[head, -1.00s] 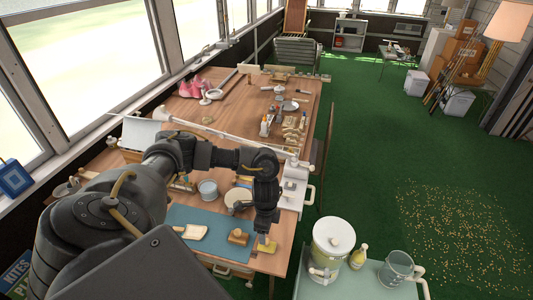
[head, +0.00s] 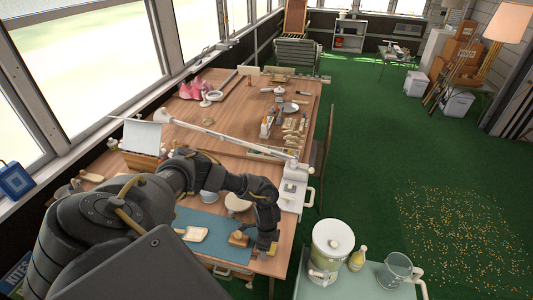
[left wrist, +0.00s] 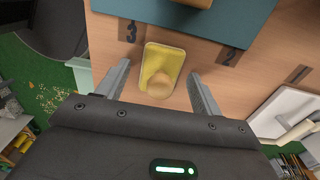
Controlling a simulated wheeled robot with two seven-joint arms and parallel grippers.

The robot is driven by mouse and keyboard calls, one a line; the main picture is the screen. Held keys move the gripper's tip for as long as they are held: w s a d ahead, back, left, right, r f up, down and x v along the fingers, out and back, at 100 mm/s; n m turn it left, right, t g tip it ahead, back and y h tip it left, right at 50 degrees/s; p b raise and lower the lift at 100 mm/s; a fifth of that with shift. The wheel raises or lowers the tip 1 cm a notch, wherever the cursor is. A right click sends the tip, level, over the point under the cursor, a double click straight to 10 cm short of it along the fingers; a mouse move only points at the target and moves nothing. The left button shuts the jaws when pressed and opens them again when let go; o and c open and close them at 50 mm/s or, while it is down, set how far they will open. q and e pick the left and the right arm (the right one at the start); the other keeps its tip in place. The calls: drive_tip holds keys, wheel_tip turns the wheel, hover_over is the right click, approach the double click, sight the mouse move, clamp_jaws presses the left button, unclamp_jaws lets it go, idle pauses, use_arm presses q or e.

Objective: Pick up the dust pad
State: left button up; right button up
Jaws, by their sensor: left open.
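The dust pad, a yellow rectangular pad with a round pale knob (left wrist: 164,60), lies flat on the wooden tabletop in the left wrist view, just off the edge of a teal mat and close to a dark "3" label. My left gripper (left wrist: 160,70) is open, with one finger on each side of the pad and a gap on both sides. In the head view my left gripper (head: 268,246) points down at the table's near right corner and hides most or all of the pad. My right gripper is in neither view.
The teal mat (head: 216,222) holds a cream pad (head: 195,234) and a brown wooden block (head: 239,239) close to my gripper. A white lamp arm (head: 215,133) crosses above the table. A side cart (head: 370,285) holds a canister, a bottle and a jug.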

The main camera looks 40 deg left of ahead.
use_arm(q)
drive_tip(key=c, duration=1.1)
drive_tip(key=shift+o, duration=0.2)
drive_tip(key=shift+r+b, duration=0.3)
drive_tip(key=shift+r, duration=0.3)
drive_tip(key=s+d+r+p, duration=0.1)
drive_tip(key=s+d+r, duration=0.8)
drive_tip(key=r, duration=0.3)
drive_tip(key=shift+s+d+p, duration=0.25)
drive_tip(key=shift+s+p, duration=0.05)
drive_tip(key=shift+s, duration=0.35)
